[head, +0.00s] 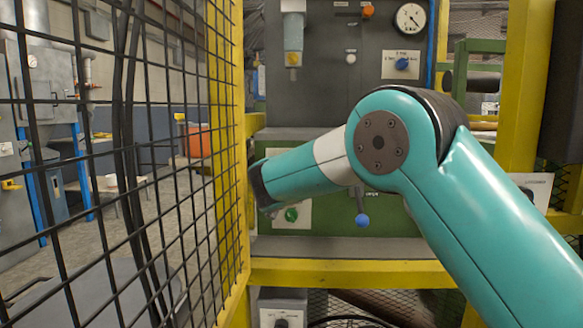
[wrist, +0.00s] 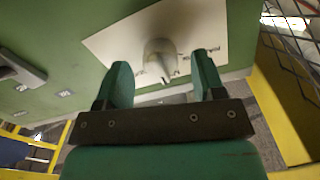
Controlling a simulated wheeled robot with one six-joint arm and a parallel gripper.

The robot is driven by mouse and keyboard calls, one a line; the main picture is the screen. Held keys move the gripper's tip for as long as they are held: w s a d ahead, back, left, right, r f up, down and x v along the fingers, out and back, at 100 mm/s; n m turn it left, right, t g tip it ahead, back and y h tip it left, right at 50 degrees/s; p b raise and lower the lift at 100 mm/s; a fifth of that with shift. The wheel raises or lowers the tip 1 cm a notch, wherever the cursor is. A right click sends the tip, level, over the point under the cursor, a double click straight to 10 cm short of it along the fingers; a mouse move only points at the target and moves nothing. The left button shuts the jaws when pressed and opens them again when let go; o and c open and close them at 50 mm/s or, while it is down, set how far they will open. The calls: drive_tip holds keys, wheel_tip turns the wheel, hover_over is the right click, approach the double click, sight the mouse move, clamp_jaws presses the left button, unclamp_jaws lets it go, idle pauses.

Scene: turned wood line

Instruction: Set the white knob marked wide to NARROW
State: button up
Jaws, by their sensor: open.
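The white knob (wrist: 161,57) sits on a white plate (wrist: 118,42) on a green panel in the wrist view. A pointed tip shows on its near side; the plate's lettering is too small and blurred to read. My gripper (wrist: 163,75) is open, its two teal fingers apart, with the knob between and just beyond their tips in the picture. I cannot tell whether a finger touches it. In the head view my arm crosses in front of the green panel (head: 330,215), and I cannot make out the white knob or my fingertips there.
A green knob (head: 291,214) and a blue-ended lever (head: 362,220) sit on the panel below my arm. A blue knob (head: 402,64) and a gauge (head: 411,18) are higher up. A black mesh fence with a yellow post (head: 228,150) stands close on the left.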

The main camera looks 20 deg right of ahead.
drive_tip(key=shift+w+d, duration=0.15)
drive_tip(key=shift+w, duration=0.35)
drive_tip(key=c, duration=0.9)
